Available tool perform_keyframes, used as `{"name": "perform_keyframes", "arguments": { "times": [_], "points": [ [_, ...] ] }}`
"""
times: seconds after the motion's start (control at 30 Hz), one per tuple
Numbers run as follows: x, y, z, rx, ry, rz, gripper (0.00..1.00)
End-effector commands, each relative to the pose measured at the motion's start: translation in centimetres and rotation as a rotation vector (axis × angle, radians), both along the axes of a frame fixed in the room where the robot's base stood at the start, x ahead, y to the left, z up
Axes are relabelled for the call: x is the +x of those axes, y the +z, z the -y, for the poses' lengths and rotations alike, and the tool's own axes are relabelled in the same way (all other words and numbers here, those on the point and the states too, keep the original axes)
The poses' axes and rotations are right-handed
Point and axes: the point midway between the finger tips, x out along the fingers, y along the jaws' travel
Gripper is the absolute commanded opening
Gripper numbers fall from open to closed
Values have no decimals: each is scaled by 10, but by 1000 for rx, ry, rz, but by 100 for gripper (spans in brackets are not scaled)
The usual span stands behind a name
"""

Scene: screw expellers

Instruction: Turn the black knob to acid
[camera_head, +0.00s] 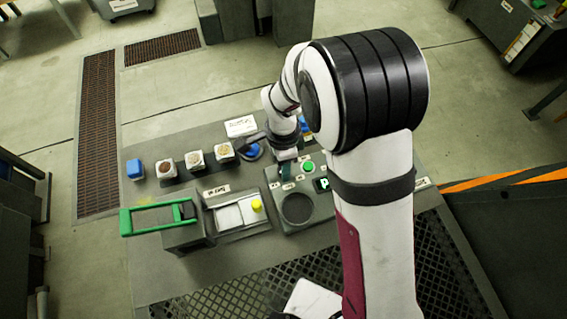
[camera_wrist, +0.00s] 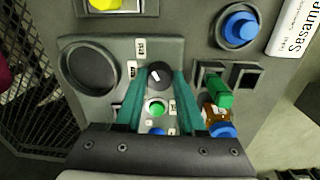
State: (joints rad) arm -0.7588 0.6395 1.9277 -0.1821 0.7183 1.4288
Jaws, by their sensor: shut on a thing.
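The black knob (camera_wrist: 158,76) with a white pointer mark shows in the wrist view on a grey panel (camera_wrist: 100,44). Small white labels (camera_wrist: 140,47) sit around it; their words are too small to read. My gripper (camera_wrist: 156,80) has its teal fingers on either side of the knob and is shut on it. The white mark points toward the upper left in that view. In the head view my gripper (camera_head: 284,165) is over the panel, and my arm hides the knob.
A green button (camera_wrist: 156,108) and a blue button (camera_wrist: 157,132) lie close to the knob. A round dark dish (camera_wrist: 92,68) is beside it. A blue round piece (camera_wrist: 238,27), a green block (camera_wrist: 220,92) and sample cubes (camera_head: 195,159) stand nearby.

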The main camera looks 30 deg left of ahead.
Motion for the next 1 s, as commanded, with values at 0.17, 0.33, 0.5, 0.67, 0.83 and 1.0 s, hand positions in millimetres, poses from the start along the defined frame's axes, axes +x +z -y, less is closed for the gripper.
{"name": "perform_keyframes", "arguments": {
  "times": [0.17, 0.33, 0.5, 0.67, 0.83, 1.0],
  "points": [
    [0, 0, 0, 0, -10, 0, 0],
    [0, 0, 0, 0, -10, 0, 0],
    [0, 0, 0, 0, -10, 0, 49],
    [0, 0, 0, 0, -9, 0, 69],
    [0, 0, 0, 0, -8, 0, 69],
    [1, 10, -1, 1, -8, 2, 69]
  ]
}}
